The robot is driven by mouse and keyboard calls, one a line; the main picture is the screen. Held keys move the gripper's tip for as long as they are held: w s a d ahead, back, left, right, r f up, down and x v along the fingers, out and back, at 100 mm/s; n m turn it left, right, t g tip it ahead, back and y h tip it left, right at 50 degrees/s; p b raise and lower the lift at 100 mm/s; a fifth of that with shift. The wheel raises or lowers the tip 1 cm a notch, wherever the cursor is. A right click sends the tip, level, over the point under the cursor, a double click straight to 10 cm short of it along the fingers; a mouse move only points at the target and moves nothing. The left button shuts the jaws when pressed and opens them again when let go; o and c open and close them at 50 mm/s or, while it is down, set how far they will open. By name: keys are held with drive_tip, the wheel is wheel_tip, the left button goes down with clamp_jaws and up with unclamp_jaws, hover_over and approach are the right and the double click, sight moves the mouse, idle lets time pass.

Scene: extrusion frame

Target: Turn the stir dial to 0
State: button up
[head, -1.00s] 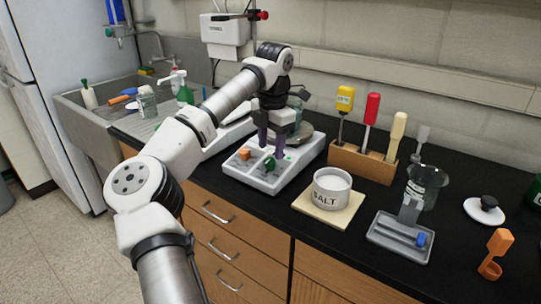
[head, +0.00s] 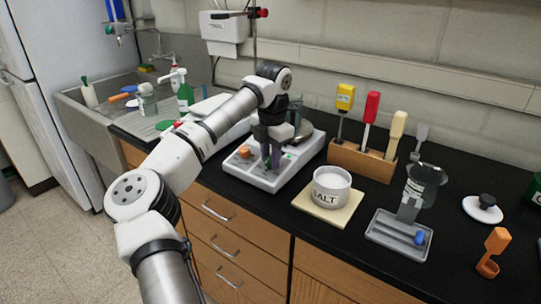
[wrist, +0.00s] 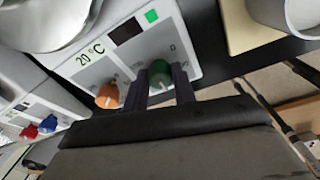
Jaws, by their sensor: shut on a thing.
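The white hot plate (head: 281,183) stands on the black bench with two dials on its sloped front panel. The green dial (wrist: 159,75) is on the right, below a dark display and a green square. The orange dial (head: 244,152) is on the left; it also shows in the wrist view (wrist: 107,95), below the "20 °C" text. I cannot read which dial is labelled stir. My gripper (wrist: 160,70) is shut on the green dial, one dark finger on each side. In the head view the fingers mostly hide that dial.
A salt pot (head: 331,188) on a pale board (head: 328,211) stands right of the hot plate. A wooden rack (head: 362,162) with handled tools is behind it. A grey tray (head: 400,237) lies further right. The sink (head: 82,125) is at the left.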

drive_tip(key=shift+n, duration=0.3)
drive_tip(key=n, duration=0.2)
drive_tip(key=shift+w+r+n+h, duration=0.1)
drive_tip(key=shift+n+h, duration=0.2)
drive_tip(key=shift+n, duration=0.1)
drive_tip(key=n, duration=0.3)
drive_tip(key=shift+a+n+g+h+p, duration=0.15)
drive_tip(key=shift+n+g+h+p, duration=0.15)
drive_tip(key=shift+p, duration=0.1)
drive_tip(key=n+h, duration=0.1)
drive_tip(key=n, duration=0.5)
drive_tip(key=shift+a, duration=0.15)
drive_tip(key=n+h+b, duration=0.1)
drive_tip(key=n, duration=0.4)
drive_tip(key=shift+a+n+b, duration=0.15)
drive_tip(key=shift+n+b, duration=0.15)
drive_tip(key=shift+b, duration=0.05)
drive_tip(key=n+t+b, duration=0.1)
drive_tip(key=n, duration=0.3)
drive_tip(key=shift+n+h+b, duration=0.4)
drive_tip(key=shift+n, duration=0.3)
drive_tip(key=o, duration=1)
